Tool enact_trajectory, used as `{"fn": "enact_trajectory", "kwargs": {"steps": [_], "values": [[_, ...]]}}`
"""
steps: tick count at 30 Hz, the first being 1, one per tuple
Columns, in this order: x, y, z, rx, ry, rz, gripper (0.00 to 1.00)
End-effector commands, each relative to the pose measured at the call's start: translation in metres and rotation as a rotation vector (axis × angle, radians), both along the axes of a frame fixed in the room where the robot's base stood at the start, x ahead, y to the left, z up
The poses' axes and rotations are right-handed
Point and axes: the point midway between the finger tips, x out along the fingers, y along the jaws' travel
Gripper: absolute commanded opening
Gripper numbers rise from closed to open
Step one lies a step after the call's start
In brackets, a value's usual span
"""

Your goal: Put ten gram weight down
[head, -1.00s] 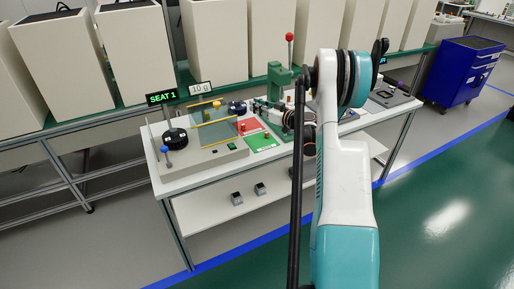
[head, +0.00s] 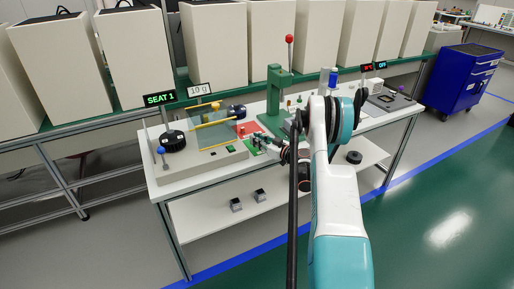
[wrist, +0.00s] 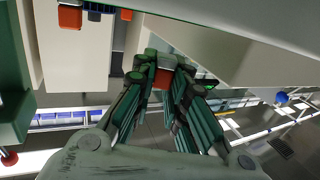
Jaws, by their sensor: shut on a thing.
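My gripper (head: 264,143) is low over the green pad at the front of the bench, beside the glass-sided balance case (head: 207,132). In the wrist view its fingers (wrist: 163,76) close on a small orange-red piece (wrist: 162,80), which I take to be the ten gram weight. In the head view the held piece is too small and covered to make out, and I cannot tell whether it touches the pad. A red pad (head: 245,129) with a small red piece lies just behind and left. A sign (head: 199,89) reads "10 g".
A green press (head: 277,97) with a red-knobbed lever stands right behind my gripper. A black round knob (head: 172,143) and a blue-topped lever (head: 161,153) are at the left. Two small dark blocks (head: 236,204) sit on the lower shelf (head: 280,192).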

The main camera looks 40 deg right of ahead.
Motion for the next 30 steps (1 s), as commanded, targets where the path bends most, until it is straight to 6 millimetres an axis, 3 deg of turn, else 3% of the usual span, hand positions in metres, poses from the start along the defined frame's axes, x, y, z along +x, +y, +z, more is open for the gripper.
{"fn": "enact_trajectory", "kwargs": {"steps": [3,6,17,18,20,30], "values": [[0.0,0.0,-0.021,0.0,0.0,0.0,0.01],[0.0,0.0,-0.03,0.0,0.0,0.0,0.01],[0.0,0.0,-0.031,0.0,0.0,0.0,0.01],[0.0,0.0,-0.031,0.0,0.0,0.0,0.2],[0.0,0.0,-0.031,0.0,0.0,0.0,0.33],[0.0,0.0,-0.032,0.0,0.0,0.0,0.33]]}}
